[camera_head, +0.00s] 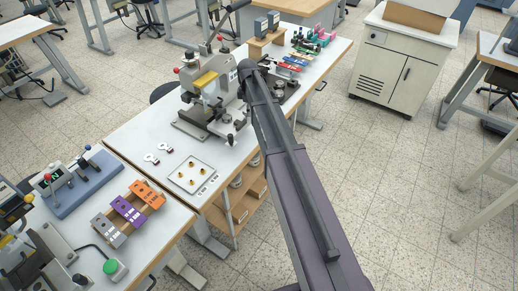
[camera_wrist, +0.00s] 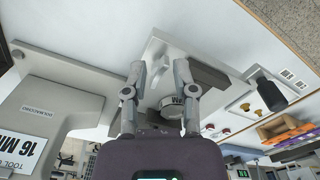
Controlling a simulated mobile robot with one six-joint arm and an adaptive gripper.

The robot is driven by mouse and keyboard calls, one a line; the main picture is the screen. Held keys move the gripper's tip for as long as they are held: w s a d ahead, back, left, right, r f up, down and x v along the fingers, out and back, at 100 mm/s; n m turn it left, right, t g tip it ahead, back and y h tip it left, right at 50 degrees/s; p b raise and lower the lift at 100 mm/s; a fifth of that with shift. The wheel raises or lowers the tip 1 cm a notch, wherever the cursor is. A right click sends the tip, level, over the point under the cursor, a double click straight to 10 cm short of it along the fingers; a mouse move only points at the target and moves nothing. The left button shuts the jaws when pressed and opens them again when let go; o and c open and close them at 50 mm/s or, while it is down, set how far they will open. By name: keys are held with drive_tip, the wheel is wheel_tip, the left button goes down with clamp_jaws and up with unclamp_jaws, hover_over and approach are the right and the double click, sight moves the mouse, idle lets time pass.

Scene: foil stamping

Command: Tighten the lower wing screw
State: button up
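The grey stamping press (camera_head: 212,92) stands on the white table, with a yellow part and red knobs on it. In the wrist view my gripper (camera_wrist: 158,72) has its two fingers spread apart with nothing seen between the tips. The fingers are in front of a light grey plate of the press (camera_wrist: 160,45). I cannot make out the lower wing screw in either view. In the head view my arm hides the gripper and the right side of the press.
A tray with small brass pieces (camera_head: 193,174) lies in front of the press. Coloured blocks (camera_head: 128,211) lie on the nearer table.

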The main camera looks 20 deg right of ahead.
drive_tip(key=r+p, duration=0.2)
drive_tip(key=shift+w+a+r, duration=0.2)
drive_tip(key=shift+a+r, duration=0.2)
drive_tip(key=shift+d+r+p, duration=0.15)
drive_tip(key=shift+r+p, duration=0.2)
drive_tip(key=shift+p, duration=0.05)
wheel_tip(320, 180, up, 9)
drive_tip(key=p, duration=0.9)
drive_tip(key=s+a+f+m+b, duration=0.1)
drive_tip(key=s+m, duration=0.3)
drive_tip(key=s, duration=0.5)
drive_tip(key=s+a+f+m+b, duration=0.1)
drive_tip(key=s+f+m+b, duration=0.2)
drive_tip(key=s, duration=0.6)
drive_tip(key=s+a+f+m+b, duration=0.1)
drive_tip(key=s+f+m+b, duration=0.1)
drive_tip(key=s+m, duration=0.5)
drive_tip(key=shift+s+a+f+b, duration=0.25)
drive_tip(key=shift+s+f+b, duration=0.15)
drive_tip(key=shift+s, duration=0.95)
